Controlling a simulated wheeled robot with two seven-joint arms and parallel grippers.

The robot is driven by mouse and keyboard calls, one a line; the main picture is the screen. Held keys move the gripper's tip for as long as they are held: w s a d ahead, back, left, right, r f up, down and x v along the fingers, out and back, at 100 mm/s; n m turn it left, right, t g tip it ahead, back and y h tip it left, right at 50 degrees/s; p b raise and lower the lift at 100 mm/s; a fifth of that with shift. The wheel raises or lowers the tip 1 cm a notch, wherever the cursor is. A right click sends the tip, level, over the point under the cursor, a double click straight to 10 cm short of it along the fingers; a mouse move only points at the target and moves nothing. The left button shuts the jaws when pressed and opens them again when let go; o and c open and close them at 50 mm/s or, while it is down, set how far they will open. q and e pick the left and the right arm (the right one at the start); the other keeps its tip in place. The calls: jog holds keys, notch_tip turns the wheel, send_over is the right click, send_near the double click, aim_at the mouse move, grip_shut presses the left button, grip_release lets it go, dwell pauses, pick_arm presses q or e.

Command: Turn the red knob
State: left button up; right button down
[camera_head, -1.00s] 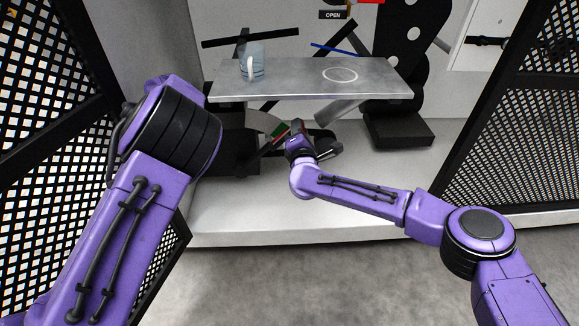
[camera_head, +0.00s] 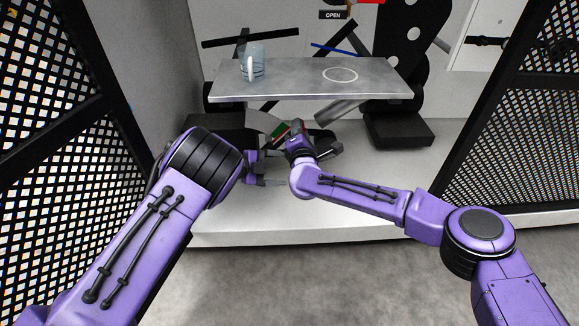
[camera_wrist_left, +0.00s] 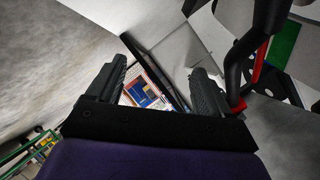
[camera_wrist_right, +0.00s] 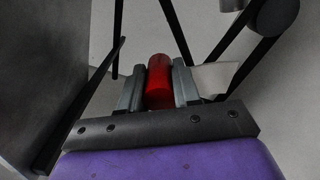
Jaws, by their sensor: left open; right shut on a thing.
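In the right wrist view a red cylindrical grip (camera_wrist_right: 158,72), which looks like the red knob, stands between the fingers of my right gripper (camera_wrist_right: 158,90). The fingers touch it on both sides. In the head view my right gripper (camera_head: 298,143) is below the grey shelf, and its fingers are too small to make out. My left gripper (camera_head: 270,182) is lower, to the left of the right one. In the left wrist view my left gripper (camera_wrist_left: 158,82) is open, with nothing held between its fingers.
A grey metal shelf (camera_head: 300,85) above the grippers carries a bluish mug (camera_head: 257,66) and a white ring mark. Black mesh panels (camera_head: 525,110) flank both sides. A black block (camera_head: 400,131) stands to the right. The pale platform's front is clear.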

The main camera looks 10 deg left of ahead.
jog(key=shift+f, duration=0.15)
jog(key=shift+c, duration=2.4)
grip_release()
pick_arm(q)
jog(key=d+n+t, duration=0.1)
jog(key=n+t, duration=0.1)
jog(key=n, duration=0.1)
jog(key=d+n+t+h, duration=0.1)
jog(key=n+t, duration=0.1)
jog(key=w+d+n+t+h, duration=0.1)
jog(key=n+t, duration=0.1)
jog(key=n, duration=0.1)
jog(key=shift+d+r+n, duration=0.1)
jog(key=shift+r+n, duration=0.05)
jog(key=shift+n, duration=0.15)
pick_arm(e)
jog(key=v, duration=0.9)
